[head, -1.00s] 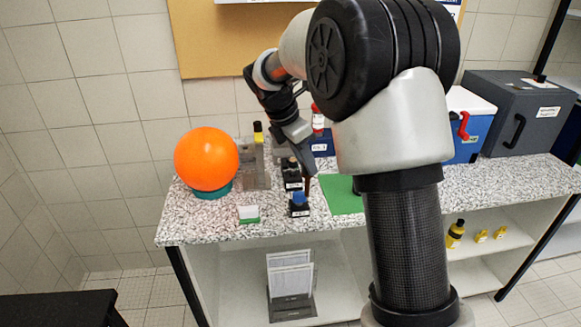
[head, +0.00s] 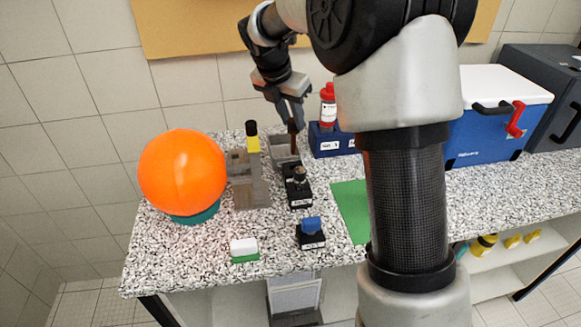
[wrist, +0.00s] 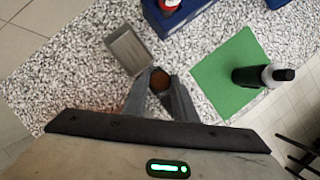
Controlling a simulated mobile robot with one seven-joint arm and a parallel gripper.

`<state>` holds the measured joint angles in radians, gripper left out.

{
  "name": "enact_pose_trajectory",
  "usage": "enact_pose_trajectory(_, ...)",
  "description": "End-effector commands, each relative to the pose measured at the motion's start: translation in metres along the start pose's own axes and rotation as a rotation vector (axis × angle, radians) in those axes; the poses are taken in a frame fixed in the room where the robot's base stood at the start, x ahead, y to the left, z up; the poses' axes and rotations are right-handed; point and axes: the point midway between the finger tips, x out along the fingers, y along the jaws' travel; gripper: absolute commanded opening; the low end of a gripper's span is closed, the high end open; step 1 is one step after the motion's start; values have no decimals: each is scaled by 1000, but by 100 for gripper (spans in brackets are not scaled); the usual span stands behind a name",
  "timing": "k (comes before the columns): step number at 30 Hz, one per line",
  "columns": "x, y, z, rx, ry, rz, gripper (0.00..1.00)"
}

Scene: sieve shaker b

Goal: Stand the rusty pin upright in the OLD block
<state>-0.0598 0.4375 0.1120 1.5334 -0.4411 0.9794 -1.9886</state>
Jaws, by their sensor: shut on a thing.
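My gripper (head: 292,122) is shut on the rusty pin (head: 293,140), a brown rod that hangs roughly upright below the fingers. In the wrist view the pin (wrist: 160,80) shows as a brown round end between the fingertips (wrist: 160,95). In the head view the gripper is above the back of the counter, near the grey tray and behind the black blocks. One labelled black block (head: 299,197) has a dark, metal-topped piece standing in it. Another labelled black block (head: 311,240) in front has a blue-topped piece. I cannot read which label says OLD.
A grey tray (wrist: 127,52) lies beside the pin. An orange ball (head: 182,172), a grey stand (head: 248,185) with a yellow-black piece, and a white-green block (head: 244,250) stand left. A green mat (head: 348,205), blue rack (head: 333,143) and blue cooler (head: 480,125) are right.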

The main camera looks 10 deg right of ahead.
Motion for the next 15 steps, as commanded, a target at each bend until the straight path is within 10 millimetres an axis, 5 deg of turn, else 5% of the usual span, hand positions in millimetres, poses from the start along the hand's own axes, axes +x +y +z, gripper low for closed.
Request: enact_pose_trajectory(15, 63, 0, -26, -1, 1, -3, 1)
